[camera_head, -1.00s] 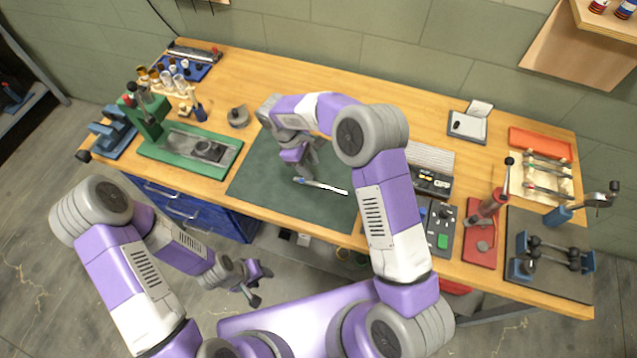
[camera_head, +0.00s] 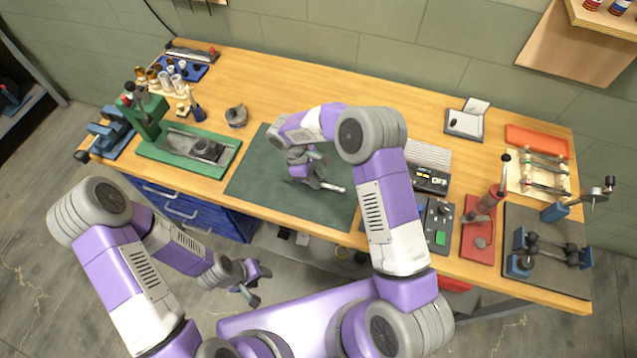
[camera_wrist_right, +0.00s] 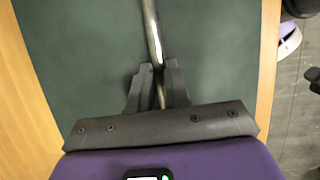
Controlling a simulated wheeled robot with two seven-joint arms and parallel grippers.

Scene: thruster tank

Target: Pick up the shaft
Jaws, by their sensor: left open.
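The shaft (camera_head: 333,188) is a thin pale metal rod on the dark green mat (camera_head: 270,200). Its right end shows beyond my right gripper (camera_head: 315,178) in the head view; the left part is hidden behind the gripper. In the right wrist view the shaft (camera_wrist_right: 152,25) runs down from the top edge and passes between the two fingertips of my right gripper (camera_wrist_right: 157,68). The fingers are close to it on both sides; I cannot tell whether they grip it. My left gripper (camera_head: 256,284) is open and empty, in front of the bench over the floor.
A green press (camera_head: 190,148) stands left of the mat and a small grey part (camera_head: 237,116) behind it. A control box (camera_head: 437,225), a red press (camera_head: 482,225) and a dark fixture plate (camera_head: 548,280) stand to the right. The rear middle of the bench is clear.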

